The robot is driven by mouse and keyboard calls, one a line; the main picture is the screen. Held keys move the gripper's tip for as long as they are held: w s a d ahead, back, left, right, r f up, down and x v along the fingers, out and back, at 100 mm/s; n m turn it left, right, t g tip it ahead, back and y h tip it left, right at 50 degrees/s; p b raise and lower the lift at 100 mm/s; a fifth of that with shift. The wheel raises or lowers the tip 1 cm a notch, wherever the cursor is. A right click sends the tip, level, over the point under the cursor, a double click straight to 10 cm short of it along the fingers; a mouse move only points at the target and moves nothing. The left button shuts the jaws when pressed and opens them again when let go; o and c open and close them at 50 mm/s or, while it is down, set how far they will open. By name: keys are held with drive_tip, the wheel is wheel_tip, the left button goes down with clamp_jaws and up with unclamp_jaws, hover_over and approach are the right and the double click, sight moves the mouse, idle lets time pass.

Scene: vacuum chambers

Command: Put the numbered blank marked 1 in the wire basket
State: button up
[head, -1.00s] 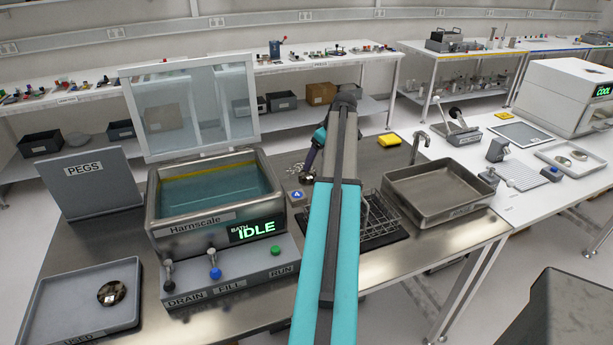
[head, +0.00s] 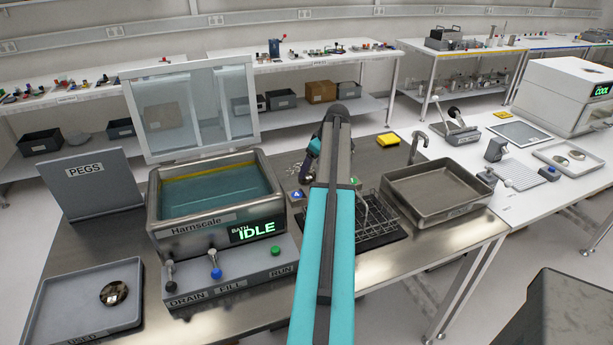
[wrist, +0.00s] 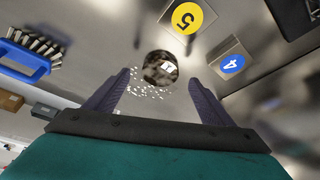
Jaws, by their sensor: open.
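A small block with a green face (head: 353,183), its figure looking like a 1, sits just right of my forearm, at the back left corner of the wire basket. The wire basket (head: 385,232) stands on a dark mat, partly hidden by my arm. My gripper (wrist: 160,78) is open and empty, pointing down over the steel bench left of the basket. A shiny dark round piece (wrist: 160,68) shows between its fingertips; I cannot tell its distance below. A blank marked 4 in blue (wrist: 231,66) and one marked 5 in yellow (wrist: 187,18) lie beyond the fingers.
The water bath (head: 215,215) with its raised clear cover stands left of my arm. A steel basin (head: 437,190) with a tap is right of the basket.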

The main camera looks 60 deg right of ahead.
sight(309, 175)
drive_tip(key=shift+p+x, duration=0.6)
drive_tip(key=shift+x, duration=1.2)
drive_tip(key=shift+w, duration=0.1)
drive_tip(key=shift+c, duration=0.2)
drive_tip(key=c, duration=1.6)
drive_tip(key=shift+r, duration=0.1)
drive_tip(key=shift+c, duration=0.2)
wheel_tip(309, 175, up, 10)
drive_tip(key=b, duration=0.3)
